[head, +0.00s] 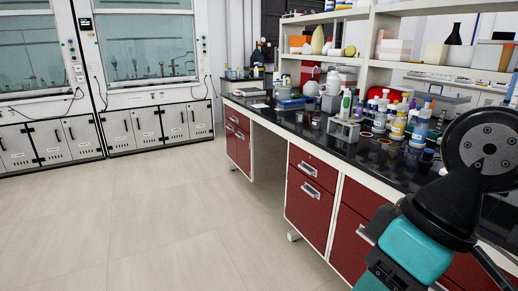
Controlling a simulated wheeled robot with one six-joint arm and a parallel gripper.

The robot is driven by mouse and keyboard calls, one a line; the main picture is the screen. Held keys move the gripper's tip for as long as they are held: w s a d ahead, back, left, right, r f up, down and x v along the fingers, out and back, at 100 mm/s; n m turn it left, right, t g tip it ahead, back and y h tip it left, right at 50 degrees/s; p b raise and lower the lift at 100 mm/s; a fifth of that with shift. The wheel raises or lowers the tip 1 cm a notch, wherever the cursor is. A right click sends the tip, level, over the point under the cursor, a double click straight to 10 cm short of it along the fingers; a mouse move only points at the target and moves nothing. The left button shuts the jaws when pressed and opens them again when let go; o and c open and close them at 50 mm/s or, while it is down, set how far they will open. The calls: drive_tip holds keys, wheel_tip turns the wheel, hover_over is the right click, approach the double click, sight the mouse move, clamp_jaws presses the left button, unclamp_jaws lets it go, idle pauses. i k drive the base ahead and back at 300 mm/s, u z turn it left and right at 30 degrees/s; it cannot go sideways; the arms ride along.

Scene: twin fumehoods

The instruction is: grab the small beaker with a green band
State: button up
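I cannot make out a small beaker with a green band for certain in the head view. Small vessels stand near the front edge of the black bench top, among them a small jar (316,118) whose band colour is too small to tell. Part of my own arm fills the lower right and hides the bench behind it. My gripper is not in view.
The black bench (268,112) with red drawers runs along the right. Shelves (420,66) stand behind. Two fumehoods (150,50) stand at the back left. The tiled floor (140,220) is clear.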

sight(299, 118)
drive_tip(key=z, duration=0.1)
drive_tip(key=i, duration=1.7)
drive_tip(key=u, duration=0.45)
drive_tip(key=i, duration=1.9)
drive_tip(key=z, duration=0.65)
